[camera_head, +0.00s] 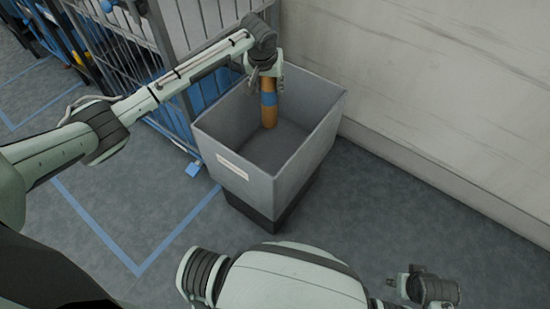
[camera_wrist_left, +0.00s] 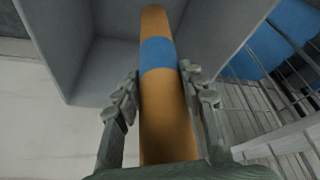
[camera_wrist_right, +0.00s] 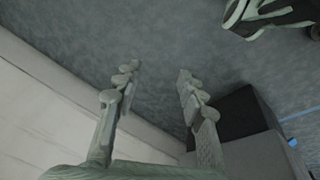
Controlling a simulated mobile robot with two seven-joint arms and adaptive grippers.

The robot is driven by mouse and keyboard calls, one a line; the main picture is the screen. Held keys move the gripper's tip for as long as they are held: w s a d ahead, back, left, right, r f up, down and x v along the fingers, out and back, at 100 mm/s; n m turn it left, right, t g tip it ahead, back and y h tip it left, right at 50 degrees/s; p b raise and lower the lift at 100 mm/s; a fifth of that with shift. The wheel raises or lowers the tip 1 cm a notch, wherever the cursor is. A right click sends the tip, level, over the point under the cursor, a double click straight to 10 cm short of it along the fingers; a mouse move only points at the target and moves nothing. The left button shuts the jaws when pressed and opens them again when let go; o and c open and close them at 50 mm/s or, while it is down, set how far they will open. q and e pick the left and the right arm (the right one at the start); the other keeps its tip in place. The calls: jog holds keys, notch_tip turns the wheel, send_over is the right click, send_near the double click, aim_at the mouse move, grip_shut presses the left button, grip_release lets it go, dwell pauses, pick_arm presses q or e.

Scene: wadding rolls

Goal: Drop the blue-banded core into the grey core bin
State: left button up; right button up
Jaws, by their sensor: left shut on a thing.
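The blue-banded core (camera_head: 269,115) is an orange-brown tube with a blue band, hanging upright inside the mouth of the grey core bin (camera_head: 245,182). My left gripper (camera_head: 267,82) is shut on the core's upper part. In the left wrist view the core (camera_wrist_left: 166,110) lies between my left fingers (camera_wrist_left: 160,95), its far end pointing into the bin (camera_wrist_left: 95,70). I cannot tell whether the lower end touches the bin floor. My right gripper (camera_wrist_right: 155,80) is open and empty, with floor between its fingers. It shows at the lower right of the head view (camera_head: 398,285).
Wire cages (camera_head: 125,45) with blue contents stand left of and behind the bin. A pale wall (camera_head: 430,90) runs along the right. Blue lines (camera_head: 140,268) mark the grey floor, which is clear in front of the bin.

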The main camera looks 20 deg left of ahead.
pick_arm(q)
notch_tip(320, 180, down, 3)
jog(key=b, duration=0.3)
jog(key=shift+r, duration=0.2)
jog(key=shift+f, duration=0.1)
pick_arm(e)
notch_tip(320, 180, up, 9)
jog(key=shift+r, duration=0.15)
pick_arm(q)
jog(key=o, duration=1.3)
jog(key=v, duration=1.2)
